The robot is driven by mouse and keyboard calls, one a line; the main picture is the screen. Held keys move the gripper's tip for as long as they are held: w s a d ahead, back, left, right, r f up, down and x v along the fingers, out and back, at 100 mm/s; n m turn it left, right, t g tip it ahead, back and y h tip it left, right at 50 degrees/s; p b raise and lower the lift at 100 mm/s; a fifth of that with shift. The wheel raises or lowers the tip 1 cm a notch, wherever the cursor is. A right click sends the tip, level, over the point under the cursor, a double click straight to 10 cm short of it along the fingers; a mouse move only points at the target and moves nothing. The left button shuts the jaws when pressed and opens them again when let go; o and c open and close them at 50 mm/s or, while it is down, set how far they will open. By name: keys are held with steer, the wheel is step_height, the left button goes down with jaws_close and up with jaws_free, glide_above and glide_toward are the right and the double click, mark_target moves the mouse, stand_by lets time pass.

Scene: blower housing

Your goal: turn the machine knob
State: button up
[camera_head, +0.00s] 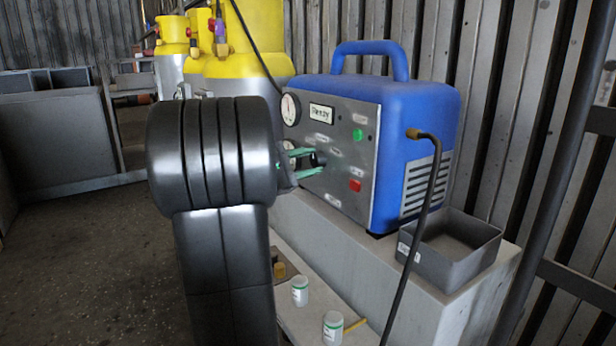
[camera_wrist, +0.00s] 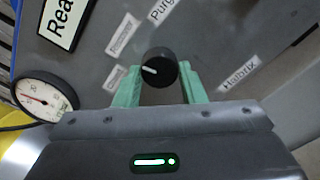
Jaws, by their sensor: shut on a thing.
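The blue machine (camera_head: 425,112) stands on a pale ledge, its grey front panel facing left. The black knob (camera_wrist: 160,67) sits on that panel, with a white pointer mark toward the left in the wrist view. My gripper (camera_wrist: 158,80) has its two green fingers on either side of the knob, shut on it. In the head view my gripper (camera_head: 312,160) reaches the panel, and the knob there is small and partly hidden by the fingers. Labels surround the knob, including one starting "Pur" and one reading "Halbrix".
A dial gauge (camera_head: 290,109), a "Ready" sign (camera_head: 321,113), a green button (camera_head: 358,135) and a red button (camera_head: 355,185) are on the panel. A grey open box (camera_head: 452,247) sits right of the machine. A hose (camera_head: 420,225) hangs in front. Yellow-topped cylinders (camera_head: 245,50) stand behind.

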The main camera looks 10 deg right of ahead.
steer(key=shift+f+m+b, duration=0.1)
steer(key=shift+m+b, duration=0.95)
steer(key=shift+m, duration=0.05)
steer(key=o, duration=1)
steer(key=shift+a, duration=0.15)
steer(key=p+v, duration=0.2)
steer(key=v, duration=1.1)
steer(key=shift+s+a+p, duration=0.15)
steer(key=shift+a+p, duration=0.15)
steer(key=shift+p, duration=0.1)
steer(key=b+x, duration=0.3)
steer(key=x, duration=1.1)
